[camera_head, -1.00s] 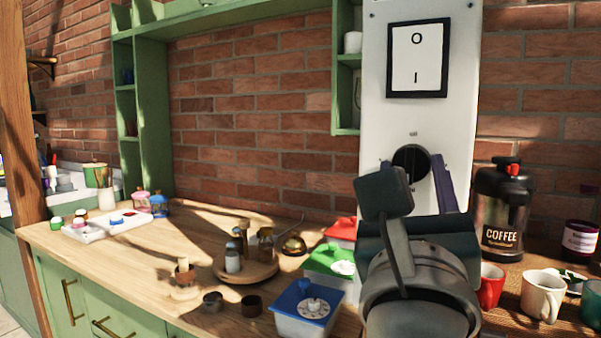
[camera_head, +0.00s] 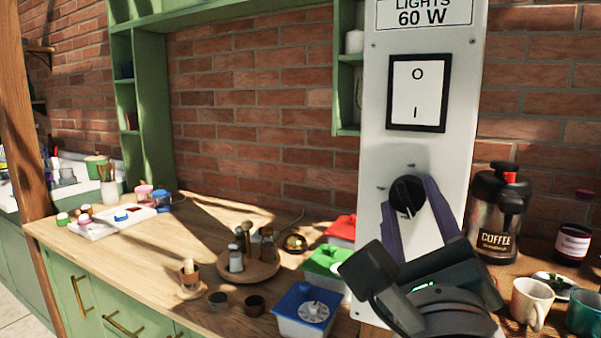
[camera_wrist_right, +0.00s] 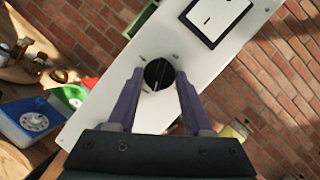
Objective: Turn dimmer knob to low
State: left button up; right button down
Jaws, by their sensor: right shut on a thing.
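The dimmer knob (camera_head: 406,191) is round and black, on the white wall panel (camera_head: 378,150) below a rocker switch. A pale mark on it points down and slightly right in the head view. My right gripper (camera_head: 408,194) has its purple fingers on either side of the knob and is shut on it. In the right wrist view the knob (camera_wrist_right: 159,74) sits between the two fingertips (camera_wrist_right: 160,76), with a pale line across its face. Small marks on the panel around the knob are too small to read. My left gripper is not in view.
The rocker switch (camera_head: 417,95) is above the knob, under a "LIGHTS 60 W" label (camera_head: 424,13). A coffee flask (camera_head: 497,215) and mugs (camera_head: 531,302) stand right of the panel. Red, green and blue-lidded boxes (camera_head: 305,312) stand at its lower left.

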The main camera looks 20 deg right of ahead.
jog(key=n+g+y+p, duration=0.1)
jog(key=n+p, duration=0.2)
jog(key=p, duration=0.2)
jog(key=r+n+y+p, duration=0.1)
jog(key=n+p, duration=0.3)
jog(key=p, duration=0.1)
jog(key=n+g+y+p, duration=0.1)
jog(key=n+p, duration=0.3)
jog(key=p, duration=0.1)
jog(key=shift+s+r+g+y, duration=0.1)
jog(key=shift+r+g+y, duration=0.15)
jog(key=shift+g+y, duration=0.05)
jog(key=shift+f+n+g+p, duration=0.2)
jog(key=shift+n+g+p, duration=0.2)
jog(key=shift+n+p, duration=0.75)
jog(key=shift+f, duration=0.1)
jog(key=shift+c, duration=1.6)
grip_release()
